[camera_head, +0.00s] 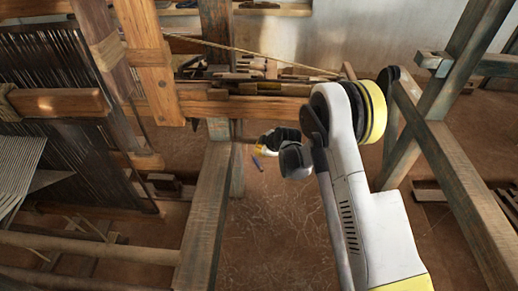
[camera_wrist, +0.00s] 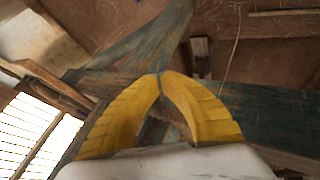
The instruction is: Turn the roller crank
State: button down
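I cannot make out the roller crank for certain in either view. In the head view a round wooden bar (camera_head: 90,247) runs across the lower left, but no crank shows on it. My gripper is small and partly hidden behind my arm in the head view, low beside the grey-brown loom post. In the wrist view its two yellow fingers (camera_wrist: 160,76) curve inward and meet at the tips. Nothing is visibly gripped between them. Weathered blue-grey timbers (camera_wrist: 262,112) lie behind the fingers; contact cannot be told.
The loom's dark threads (camera_head: 75,130) and pale warp (camera_head: 20,168) fill the left. A wooden post (camera_head: 205,215) stands at centre and a slanting frame beam (camera_head: 465,195) at right. Bare floor (camera_head: 265,230) shows between the posts.

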jog(key=shift+t, duration=0.4)
jog(key=shift+w+f, duration=0.2)
jog(key=shift+w, duration=0.45)
jog(key=shift+w+f, duration=0.25)
jog(key=shift+w, duration=0.4)
jog(key=shift+w+f, duration=0.2)
jog(key=shift+w, duration=0.45)
jog(key=shift+w+d+n+t, duration=0.1)
jog(key=shift+w+n+t, duration=0.35)
jog(key=shift+w, duration=0.95)
